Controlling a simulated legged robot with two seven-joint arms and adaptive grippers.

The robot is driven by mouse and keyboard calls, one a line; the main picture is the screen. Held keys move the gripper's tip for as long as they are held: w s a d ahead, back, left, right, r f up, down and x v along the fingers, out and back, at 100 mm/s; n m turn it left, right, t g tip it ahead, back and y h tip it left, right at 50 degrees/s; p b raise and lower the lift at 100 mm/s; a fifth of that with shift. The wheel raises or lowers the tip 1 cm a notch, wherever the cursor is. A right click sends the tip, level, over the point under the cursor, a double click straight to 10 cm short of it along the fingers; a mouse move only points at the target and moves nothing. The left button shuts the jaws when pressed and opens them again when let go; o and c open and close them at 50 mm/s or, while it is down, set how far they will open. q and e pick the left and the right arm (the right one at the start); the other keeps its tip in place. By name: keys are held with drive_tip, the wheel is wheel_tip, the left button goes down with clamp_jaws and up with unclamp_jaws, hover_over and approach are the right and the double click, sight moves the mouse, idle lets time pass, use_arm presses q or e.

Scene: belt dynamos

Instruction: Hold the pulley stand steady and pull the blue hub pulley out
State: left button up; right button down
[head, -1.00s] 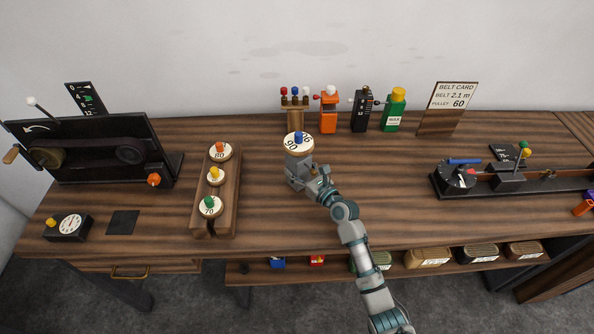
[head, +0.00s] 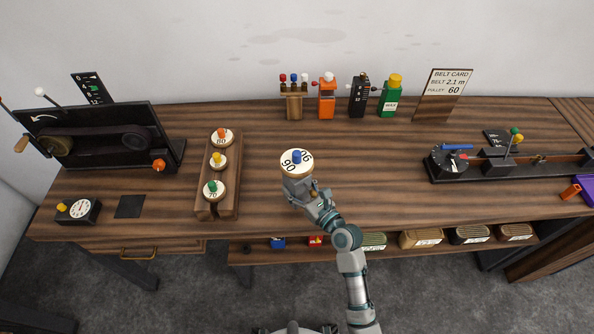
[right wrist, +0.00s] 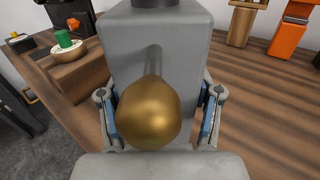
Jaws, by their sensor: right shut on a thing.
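The blue hub pulley (head: 294,169) is a pale disc marked 90 with a blue hub, on top of the grey pulley stand (head: 296,185) at mid-bench. In the right wrist view the stand (right wrist: 190,55) is a grey block with a brass knob (right wrist: 150,115) facing the camera; the pulley is out of that view. I cannot tell if the stand touches the bench. My left gripper is not in view.
A wooden rack (head: 229,195) with three pulleys stands left of the stand. A black belt machine (head: 95,155) is at far left. A black gauge rig (head: 470,172) is at right. Bench between stand and rig is clear.

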drive_tip(key=shift+s+a+r, duration=0.1)
drive_tip(key=shift+s+r, duration=0.1)
drive_tip(key=shift+s, duration=0.35)
drive_tip(key=shift+s+a, duration=0.1)
drive_tip(key=shift+a, duration=0.05)
drive_tip(key=shift+p, duration=0.4)
